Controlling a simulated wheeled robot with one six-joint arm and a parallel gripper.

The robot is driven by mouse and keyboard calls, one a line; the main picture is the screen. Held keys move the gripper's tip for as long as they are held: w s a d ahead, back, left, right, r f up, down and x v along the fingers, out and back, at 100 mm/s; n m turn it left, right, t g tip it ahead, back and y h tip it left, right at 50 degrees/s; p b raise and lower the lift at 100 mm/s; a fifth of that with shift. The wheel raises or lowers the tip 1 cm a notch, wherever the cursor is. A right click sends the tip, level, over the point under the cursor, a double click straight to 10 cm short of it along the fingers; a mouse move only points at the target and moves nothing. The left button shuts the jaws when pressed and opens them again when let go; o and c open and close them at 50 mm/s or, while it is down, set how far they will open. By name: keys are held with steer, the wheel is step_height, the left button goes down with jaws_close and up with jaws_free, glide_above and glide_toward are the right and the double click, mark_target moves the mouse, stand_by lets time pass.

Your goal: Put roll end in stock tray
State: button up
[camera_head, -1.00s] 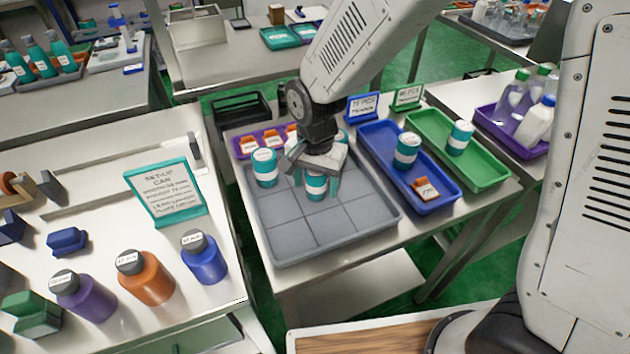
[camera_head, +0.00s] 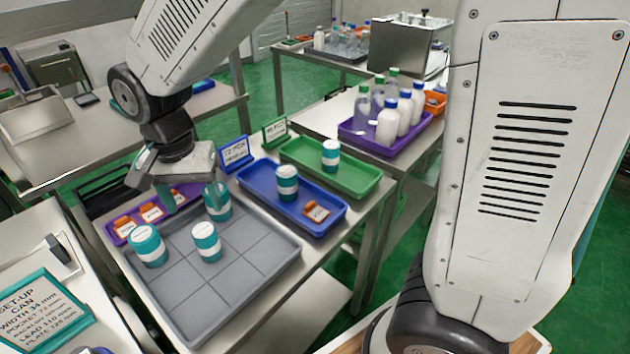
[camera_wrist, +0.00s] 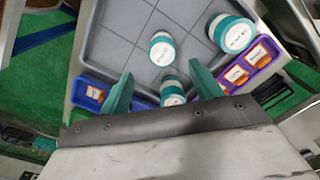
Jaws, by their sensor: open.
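Several teal-and-white rolls are in view; which one is the roll end I cannot tell. On the grey tray (camera_head: 252,262) stand a left roll (camera_head: 147,246), a middle roll (camera_head: 207,242) and a back roll (camera_head: 217,203). One roll (camera_head: 287,183) stands in the blue tray (camera_head: 330,222), another (camera_head: 331,155) in the green tray (camera_head: 358,188). No tray label legibly says stock. My gripper (camera_head: 185,197) is open and empty above the grey tray's back. In the wrist view, the back roll (camera_wrist: 172,90) shows between the teal fingertips, apart from both; the middle roll (camera_wrist: 162,50) lies beyond.
A purple tray (camera_head: 118,226) with orange-and-white pieces adjoins the grey tray's back left. Label stands (camera_head: 235,153) rise behind the blue and green trays. Bottles fill another purple tray (camera_head: 425,125) on the right. The grey tray's front and right are clear.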

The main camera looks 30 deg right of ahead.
steer(key=s+d+r+n, duration=0.1)
steer(key=s+d+r, duration=0.2)
steer(key=d, duration=0.3)
steer(key=s+d+r+n, duration=0.1)
steer(key=s+d+r, duration=0.3)
steer(key=d, duration=0.2)
steer(key=s+d+n, duration=0.2)
steer(key=s+d, duration=0.2)
steer(key=s, duration=0.2)
steer(key=s+d+r+n+t, duration=0.1)
steer(key=s+d, duration=0.3)
steer(key=s, duration=0.2)
steer(key=shift+s+d+r+n, duration=0.15)
steer(key=shift+s+d+n, duration=0.1)
steer(key=shift+s+n, duration=0.15)
steer(key=shift+d, duration=0.1)
